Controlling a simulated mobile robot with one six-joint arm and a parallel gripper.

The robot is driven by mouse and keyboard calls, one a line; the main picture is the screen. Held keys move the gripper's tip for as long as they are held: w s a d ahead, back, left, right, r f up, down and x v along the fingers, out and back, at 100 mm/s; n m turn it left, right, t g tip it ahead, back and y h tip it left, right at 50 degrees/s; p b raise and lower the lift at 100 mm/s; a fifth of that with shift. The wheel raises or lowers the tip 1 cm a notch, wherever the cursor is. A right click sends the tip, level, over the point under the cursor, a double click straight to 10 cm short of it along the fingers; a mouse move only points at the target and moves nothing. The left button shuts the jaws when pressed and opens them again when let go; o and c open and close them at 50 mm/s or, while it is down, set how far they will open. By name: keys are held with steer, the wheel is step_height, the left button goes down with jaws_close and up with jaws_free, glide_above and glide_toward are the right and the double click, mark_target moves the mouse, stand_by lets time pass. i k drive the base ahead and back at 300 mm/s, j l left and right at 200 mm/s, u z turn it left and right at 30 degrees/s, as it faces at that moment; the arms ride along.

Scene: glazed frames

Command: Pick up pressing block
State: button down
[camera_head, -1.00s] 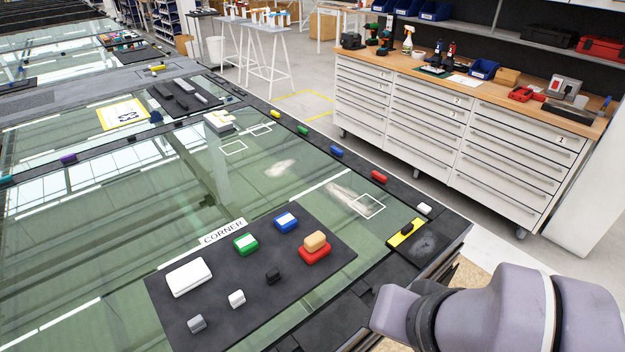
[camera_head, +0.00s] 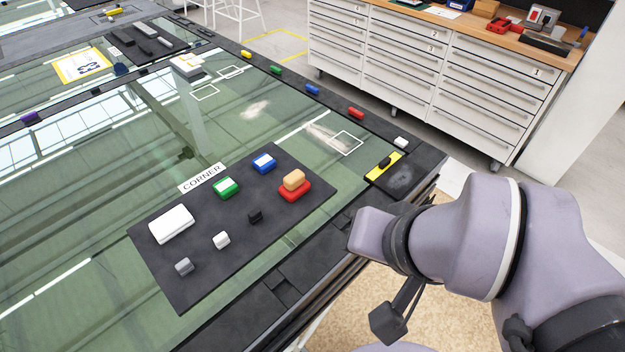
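Several small blocks lie on a dark mat (camera_head: 200,285) on the glass. They are a large white block (camera_head: 171,224), a green one (camera_head: 226,187) and a blue one (camera_head: 263,163) with pale tops, a red one (camera_head: 293,192) with a tan piece (camera_head: 293,179) on it, and small black (camera_head: 255,216), white (camera_head: 221,240) and grey (camera_head: 184,266) ones. I cannot tell which is the pressing block. My arm is at the right, apart from the mat. A dark part below it (camera_head: 388,323) seems to belong to my gripper; its fingers cannot be made out.
A yellow-and-black pad (camera_head: 384,165) lies at the glass table's corner. Small coloured blocks line the far edge, including a red one (camera_head: 356,113). A white drawer cabinet (camera_head: 440,75) stands beyond the floor gap. A "CORNER" label (camera_head: 202,178) lies beside the mat.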

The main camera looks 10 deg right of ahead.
mark_target(295, 185)
steer(key=i+l+u, duration=0.2)
steer(key=u, duration=0.25)
steer(key=i+l+u, duration=0.25)
steer(key=u, duration=0.15)
steer(key=i+l+u, duration=0.15)
steer(key=l+u, duration=0.3)
